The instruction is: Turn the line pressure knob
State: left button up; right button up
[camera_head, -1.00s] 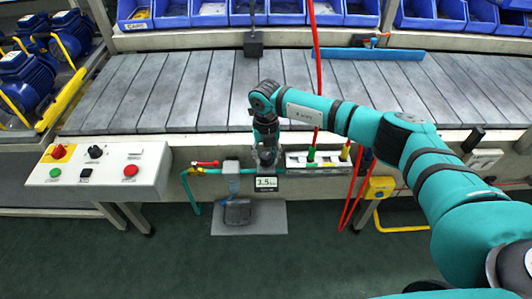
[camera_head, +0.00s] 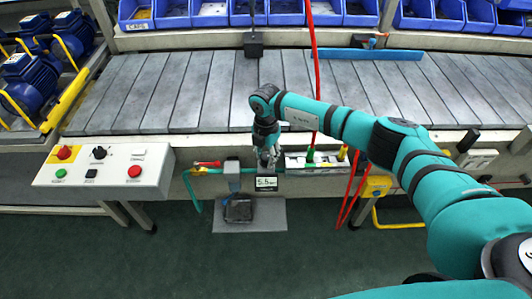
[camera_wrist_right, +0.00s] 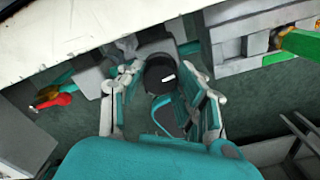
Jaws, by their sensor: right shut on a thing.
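The line pressure knob is a black round knob (camera_wrist_right: 160,74) with a white mark, in the middle of the right wrist view. My right gripper (camera_wrist_right: 161,84) has a finger on each side of it and is shut on it. In the head view the right gripper (camera_head: 265,154) points down at the front edge of the line and hides the knob. A small display (camera_head: 266,183) just below it seems to read 5.5. My left gripper is not in view.
A red-handled valve (camera_head: 207,164) on a teal pipe is left of the gripper. A connector block with green and yellow plugs (camera_head: 310,156) is close on the right. A control box (camera_head: 104,168) stands left. The slatted conveyor (camera_head: 200,90) lies behind.

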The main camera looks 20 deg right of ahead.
aim_at(266, 156)
jog(key=shift+m, duration=0.4)
jog(key=o, duration=1.1)
jog(key=shift+o, duration=0.2)
jog(key=shift+r, duration=0.1)
notch_tip(266, 156, up, 12)
